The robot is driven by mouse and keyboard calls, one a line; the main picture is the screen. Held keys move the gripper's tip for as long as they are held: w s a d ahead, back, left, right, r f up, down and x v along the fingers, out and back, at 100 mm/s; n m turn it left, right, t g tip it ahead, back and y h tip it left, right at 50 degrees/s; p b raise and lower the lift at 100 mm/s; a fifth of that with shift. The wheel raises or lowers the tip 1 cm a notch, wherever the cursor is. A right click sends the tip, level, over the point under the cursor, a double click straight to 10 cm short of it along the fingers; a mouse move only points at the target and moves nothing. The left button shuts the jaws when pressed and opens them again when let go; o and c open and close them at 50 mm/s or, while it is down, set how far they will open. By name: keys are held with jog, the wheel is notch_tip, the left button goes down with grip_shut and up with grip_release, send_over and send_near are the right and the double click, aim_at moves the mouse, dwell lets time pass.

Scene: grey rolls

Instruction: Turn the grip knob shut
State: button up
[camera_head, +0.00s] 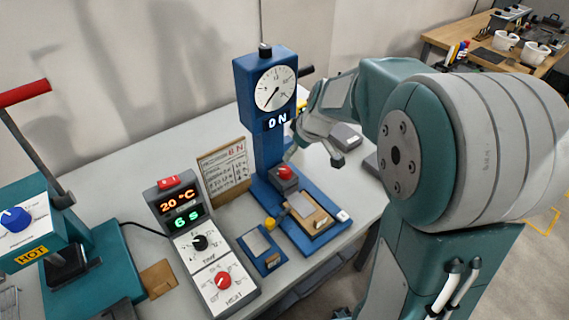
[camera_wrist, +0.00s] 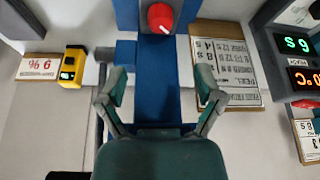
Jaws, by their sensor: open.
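My gripper (camera_head: 315,158) is open and empty beside the column, above and to the right of the knob. In the wrist view its fingers (camera_wrist: 160,88) are spread, apart from the knob, with the blue stand behind them.
A control box (camera_head: 202,245) reads "20 °C" and "6 s" and has a black TIME knob and a red HEAT knob. A printed card (camera_head: 224,170) leans behind it. A teal press (camera_head: 95,262) marked HOT stands left. A yellow meter (camera_wrist: 72,66) lies near the stand.

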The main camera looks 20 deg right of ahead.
aim_at(285, 169)
jog(key=x, duration=1)
jog(key=shift+f, duration=0.2)
jog(key=shift+s, duration=0.1)
jog(key=c, duration=1.2)
